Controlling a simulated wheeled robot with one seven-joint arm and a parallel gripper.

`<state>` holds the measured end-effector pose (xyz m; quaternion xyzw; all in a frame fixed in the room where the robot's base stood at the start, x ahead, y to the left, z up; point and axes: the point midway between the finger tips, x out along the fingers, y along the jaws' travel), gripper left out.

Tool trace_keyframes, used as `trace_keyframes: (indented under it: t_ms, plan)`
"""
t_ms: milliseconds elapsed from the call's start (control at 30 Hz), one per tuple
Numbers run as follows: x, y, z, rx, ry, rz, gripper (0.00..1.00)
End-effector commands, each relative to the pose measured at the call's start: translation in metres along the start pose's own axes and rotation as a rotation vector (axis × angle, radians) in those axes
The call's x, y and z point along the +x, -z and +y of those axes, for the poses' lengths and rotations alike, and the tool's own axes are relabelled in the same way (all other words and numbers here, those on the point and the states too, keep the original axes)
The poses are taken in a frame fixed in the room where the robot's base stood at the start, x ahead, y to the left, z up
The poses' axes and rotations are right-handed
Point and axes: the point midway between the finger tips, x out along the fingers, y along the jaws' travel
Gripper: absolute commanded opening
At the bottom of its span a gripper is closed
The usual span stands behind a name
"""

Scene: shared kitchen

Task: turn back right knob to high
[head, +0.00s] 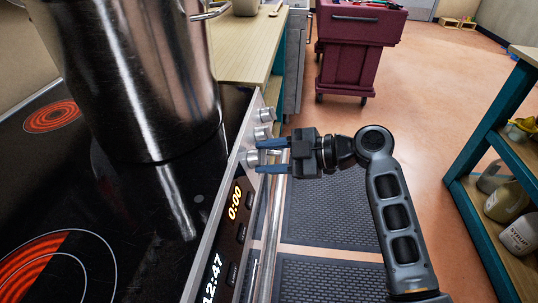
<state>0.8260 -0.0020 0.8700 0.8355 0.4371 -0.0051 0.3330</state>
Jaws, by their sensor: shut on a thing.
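A row of silver knobs lines the slanted front panel of the stove. The nearest one, a silver knob (251,159), sits beside the lit display, between the blue fingers of my gripper (261,157). My gripper comes from the right and is shut on this knob. Two more knobs, a middle knob (262,133) and a far knob (266,115), stand farther along the panel, clear of the fingers. No labels are readable, so I cannot tell which burner each knob serves or the held knob's angle.
A large steel pot (140,80) stands on the black cooktop (130,235). Two burners glow red, one small burner (51,116) and one large burner (35,270). An oven handle (273,215) runs below the panel. A maroon cart (355,50) and shelf (497,130) flank open floor.

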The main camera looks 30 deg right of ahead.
Motion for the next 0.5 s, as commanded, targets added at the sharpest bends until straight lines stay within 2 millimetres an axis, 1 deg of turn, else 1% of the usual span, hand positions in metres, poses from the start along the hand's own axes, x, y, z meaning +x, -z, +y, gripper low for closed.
trace_keyframes:
  t_ms: [33,500]
  plan:
    - [0.0003,0.0001,-0.0022,0.037,0.007,-0.002,0.14]
    - [-0.0001,0.0016,-0.0009,0.470,0.024,-0.032,0.14]
